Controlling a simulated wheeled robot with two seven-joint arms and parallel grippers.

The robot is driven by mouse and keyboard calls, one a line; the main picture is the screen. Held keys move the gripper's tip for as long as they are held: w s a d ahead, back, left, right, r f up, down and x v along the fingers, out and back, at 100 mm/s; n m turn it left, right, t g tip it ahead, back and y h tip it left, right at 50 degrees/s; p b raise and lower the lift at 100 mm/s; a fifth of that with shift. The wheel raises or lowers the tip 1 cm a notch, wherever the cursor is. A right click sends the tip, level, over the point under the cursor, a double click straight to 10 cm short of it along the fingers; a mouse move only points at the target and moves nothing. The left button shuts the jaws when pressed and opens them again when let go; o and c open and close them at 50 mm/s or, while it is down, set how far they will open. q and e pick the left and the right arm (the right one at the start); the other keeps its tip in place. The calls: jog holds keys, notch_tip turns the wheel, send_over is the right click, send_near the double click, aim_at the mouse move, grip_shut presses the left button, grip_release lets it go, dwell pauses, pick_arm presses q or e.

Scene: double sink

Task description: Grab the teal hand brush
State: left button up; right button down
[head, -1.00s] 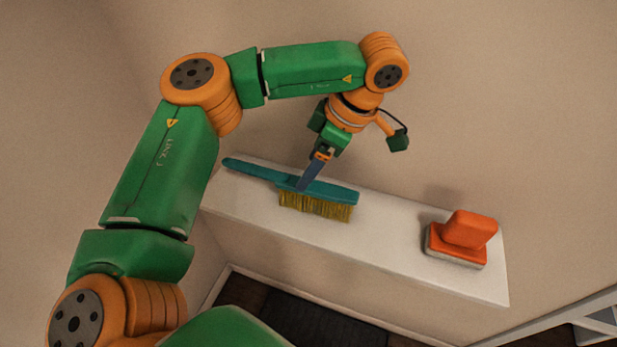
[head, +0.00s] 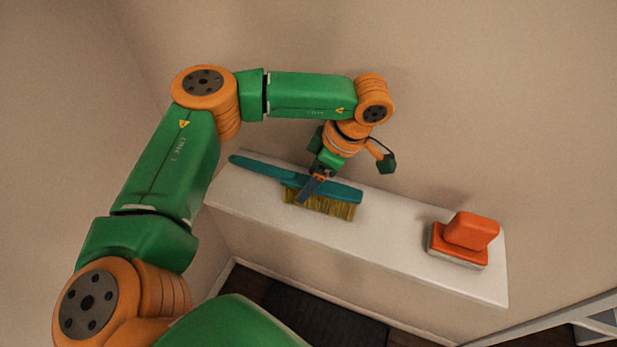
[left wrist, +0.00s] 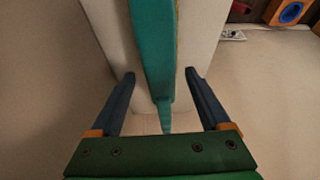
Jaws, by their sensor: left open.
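The teal hand brush (head: 268,174) lies on a white ledge (head: 390,232), its handle to the left and its yellow bristles (head: 335,207) facing the front edge. My left gripper (head: 308,190) is down over the brush near the start of the bristles. In the left wrist view, the brush (left wrist: 153,45) runs between the two blue fingers of my left gripper (left wrist: 158,82), with a gap on each side. The gripper is open and I see no contact. The near finger hides a small part of the brush. My right gripper is not in view.
An orange scrubber (head: 464,238) stands on the right end of the ledge, well apart from the brush. A wall rises behind the ledge. The ledge between brush and scrubber is clear. A dark mat (head: 320,315) lies on the floor below.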

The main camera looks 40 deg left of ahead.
pick_arm(q)
jog(key=shift+s, duration=0.1)
grip_shut()
